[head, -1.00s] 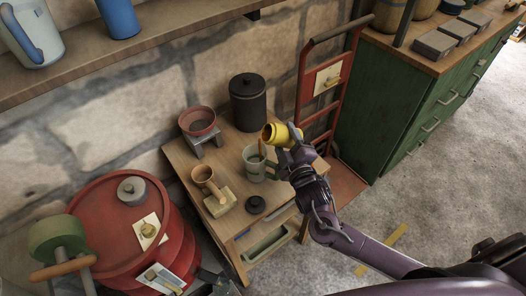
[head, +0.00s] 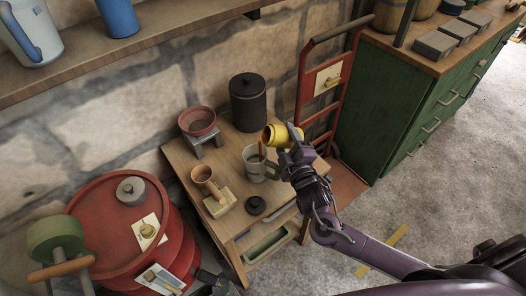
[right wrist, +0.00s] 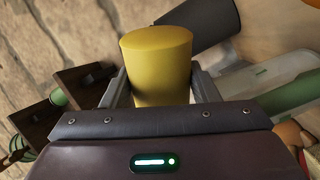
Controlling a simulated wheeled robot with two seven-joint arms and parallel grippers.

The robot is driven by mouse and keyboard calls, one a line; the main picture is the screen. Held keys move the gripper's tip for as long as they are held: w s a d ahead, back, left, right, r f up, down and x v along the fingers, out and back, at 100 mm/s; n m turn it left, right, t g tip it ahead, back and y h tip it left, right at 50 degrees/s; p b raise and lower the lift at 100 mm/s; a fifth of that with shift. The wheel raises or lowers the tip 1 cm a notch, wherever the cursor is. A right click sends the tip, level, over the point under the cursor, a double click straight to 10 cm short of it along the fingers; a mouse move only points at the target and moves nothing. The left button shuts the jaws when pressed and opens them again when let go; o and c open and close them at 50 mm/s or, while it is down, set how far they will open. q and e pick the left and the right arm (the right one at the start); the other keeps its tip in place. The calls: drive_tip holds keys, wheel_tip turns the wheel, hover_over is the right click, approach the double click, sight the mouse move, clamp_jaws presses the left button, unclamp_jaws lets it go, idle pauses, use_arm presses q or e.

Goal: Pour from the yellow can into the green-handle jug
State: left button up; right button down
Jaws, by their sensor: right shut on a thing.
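The yellow can (head: 273,135) is tilted on its side, its mouth facing left, above the jug. A brownish stream (head: 261,150) runs from its mouth down into the jug. The jug (head: 253,162) is pale, with a green handle (head: 273,172) on its right side, and stands upright on the small wooden table. Dark liquid shows inside it. My right gripper (head: 290,145) is shut on the yellow can; in the right wrist view the can (right wrist: 158,65) sits between the two fingers (right wrist: 160,92). My left gripper is not in view.
On the wooden table (head: 232,238) are a black canister (head: 248,102), a red bowl on a stand (head: 200,122), a tan cup (head: 205,180) and a black lid (head: 256,205). A red drum (head: 105,220) is at left, a red hand truck (head: 328,80) behind right.

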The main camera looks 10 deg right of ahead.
drive_tip(key=shift+r+n+p, duration=0.55)
drive_tip(key=shift+n+p, duration=0.35)
drive_tip(key=shift+p, duration=0.15)
idle(0.8)
drive_tip(key=shift+a+f+n+p, duration=0.25)
drive_tip(key=shift+a+n+p, duration=0.1)
drive_tip(key=shift+a+n, duration=0.45)
idle(1.4)
drive_tip(key=shift+d+f, duration=0.1)
drive_tip(key=shift+d, duration=0.05)
